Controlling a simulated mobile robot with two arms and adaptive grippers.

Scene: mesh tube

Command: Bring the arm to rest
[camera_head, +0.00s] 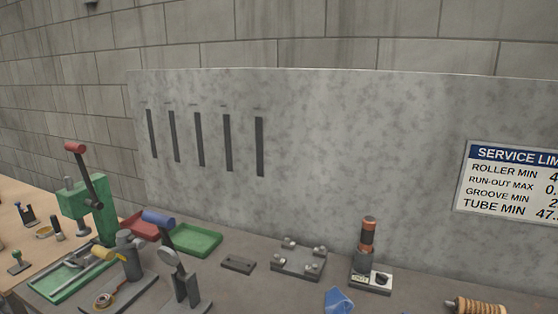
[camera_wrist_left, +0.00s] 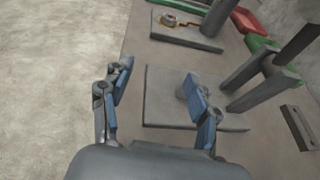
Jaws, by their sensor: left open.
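My left gripper (camera_wrist_left: 159,82) shows only in the left wrist view. Its two blue-padded fingers are spread apart with nothing held between them. It hangs over the front edge of the grey bench, with a grey base plate (camera_wrist_left: 160,112) below and beyond its fingers. The right finger overlaps this plate in the picture; I cannot tell how far above it is. Neither of my grippers shows in the head view, and my right gripper is in no view.
Dark grey stands (camera_head: 183,277) rise from the bench near a green press (camera_head: 97,208). A red tray (camera_head: 138,224) and a green tray (camera_head: 197,240) lie behind. A copper-banded cylinder (camera_head: 367,240) stands right of a studded plate (camera_head: 299,260). Pale floor (camera_wrist_left: 50,90) is clear left of the bench.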

